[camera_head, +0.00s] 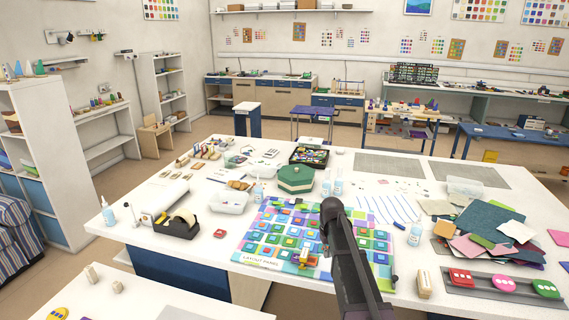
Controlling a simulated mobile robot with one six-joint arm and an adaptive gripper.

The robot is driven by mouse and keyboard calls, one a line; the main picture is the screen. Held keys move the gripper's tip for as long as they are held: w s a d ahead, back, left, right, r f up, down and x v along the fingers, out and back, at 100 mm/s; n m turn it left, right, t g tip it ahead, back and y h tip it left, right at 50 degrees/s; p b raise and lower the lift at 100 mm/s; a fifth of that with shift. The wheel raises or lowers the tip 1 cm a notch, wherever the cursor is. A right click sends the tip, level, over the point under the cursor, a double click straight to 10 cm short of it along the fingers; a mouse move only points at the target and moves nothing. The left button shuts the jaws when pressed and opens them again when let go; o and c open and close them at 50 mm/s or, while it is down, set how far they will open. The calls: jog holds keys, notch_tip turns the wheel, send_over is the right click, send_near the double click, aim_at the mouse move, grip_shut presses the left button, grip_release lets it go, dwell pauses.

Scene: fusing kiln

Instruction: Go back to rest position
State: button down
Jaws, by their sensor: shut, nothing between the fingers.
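My arm (352,262) rises from the bottom edge to a dark rounded joint (332,212) over the worktable. I cannot make out my gripper's fingers; they do not show beyond this joint. The layout panel (252,262), a sheet of coloured squares, lies flat on the white worktable (205,256) under and beside my arm. My arm hides part of the panel's right half. A small orange and yellow item (301,259) sits on the panel, left of my arm. I see nothing held.
A green hexagonal box (296,179) stands behind my arm. To the right are a small bottle (414,235), a wooden block (424,284), stacked coloured sheets (487,219) and a grey tray (460,293).

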jog(key=s+a+m, duration=0.1)
jog(key=s+m, duration=0.1)
jog(key=s, duration=2.2)
jog(key=shift+a, duration=0.2)
